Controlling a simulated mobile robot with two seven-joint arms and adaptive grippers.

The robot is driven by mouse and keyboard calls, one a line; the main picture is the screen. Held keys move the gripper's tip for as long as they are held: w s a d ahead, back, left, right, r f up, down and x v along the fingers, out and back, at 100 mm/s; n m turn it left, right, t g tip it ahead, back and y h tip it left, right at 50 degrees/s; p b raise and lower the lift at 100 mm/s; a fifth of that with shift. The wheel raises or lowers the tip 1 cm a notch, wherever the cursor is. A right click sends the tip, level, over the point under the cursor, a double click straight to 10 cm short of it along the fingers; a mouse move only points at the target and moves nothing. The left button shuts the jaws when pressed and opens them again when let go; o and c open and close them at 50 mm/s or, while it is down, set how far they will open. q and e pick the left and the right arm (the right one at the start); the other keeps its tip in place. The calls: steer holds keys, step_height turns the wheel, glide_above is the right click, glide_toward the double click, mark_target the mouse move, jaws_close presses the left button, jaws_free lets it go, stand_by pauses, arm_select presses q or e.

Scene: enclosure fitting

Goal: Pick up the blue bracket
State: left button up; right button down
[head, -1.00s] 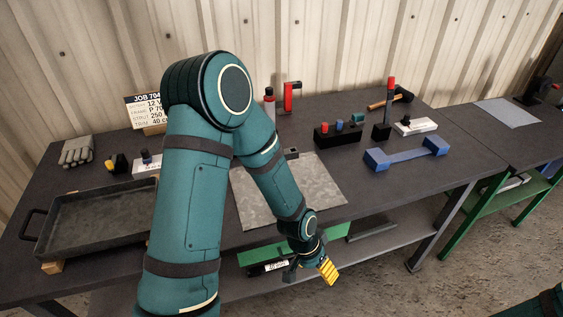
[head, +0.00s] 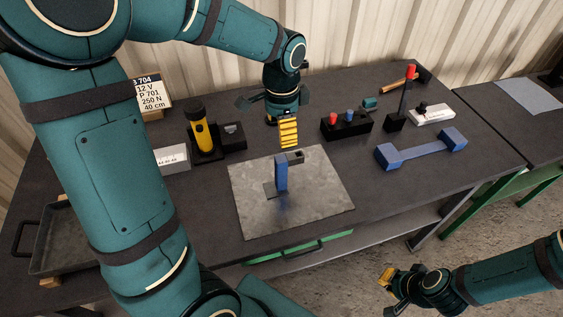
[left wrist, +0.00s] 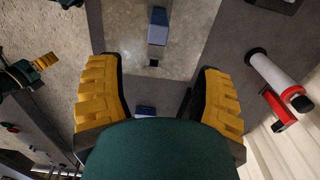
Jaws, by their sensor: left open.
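An upright blue piece with a dark top (head: 281,175) stands on a grey metal plate (head: 318,205) on the bench. A long blue piece with a block at each end (head: 408,153) lies farther right. I cannot tell for sure which one is the blue bracket. My left gripper (head: 288,135) hangs over the bench just behind the upright piece, apart from it. In the left wrist view its yellow fingers (left wrist: 160,100) are wide apart with nothing held; a blue block (left wrist: 158,25) shows beyond them over the plate. My right gripper (head: 388,278) is low over the floor; its finger gap is hidden.
A black block with red and blue knobs (head: 346,125) and a dark stand with a red-topped post (head: 402,105) are right of my left gripper. A yellow torch (head: 200,130) stands to the left. A black tray (head: 55,240) is at far left.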

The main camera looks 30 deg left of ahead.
mark_target(281, 166)
arm_select(q)
steer(key=f, duration=0.2)
steer(key=f+b, duration=0.1)
steer(key=f, duration=0.5)
steer(key=shift+s+d+f, duration=0.15)
steer(key=shift+s+f, duration=0.1)
step_height(281, 166, down, 5)
steer(key=shift+f+b, duration=0.1)
steer(key=shift+b, duration=0.55)
arm_select(e)
steer(key=shift+s+f, duration=0.3)
steer(key=shift+f, duration=0.3)
steer(key=shift+s+f, duration=0.25)
steer(key=shift+f, duration=0.3)
arm_select(q)
jaws_close()
arm_select(e)
steer(key=shift+d, duration=0.1)
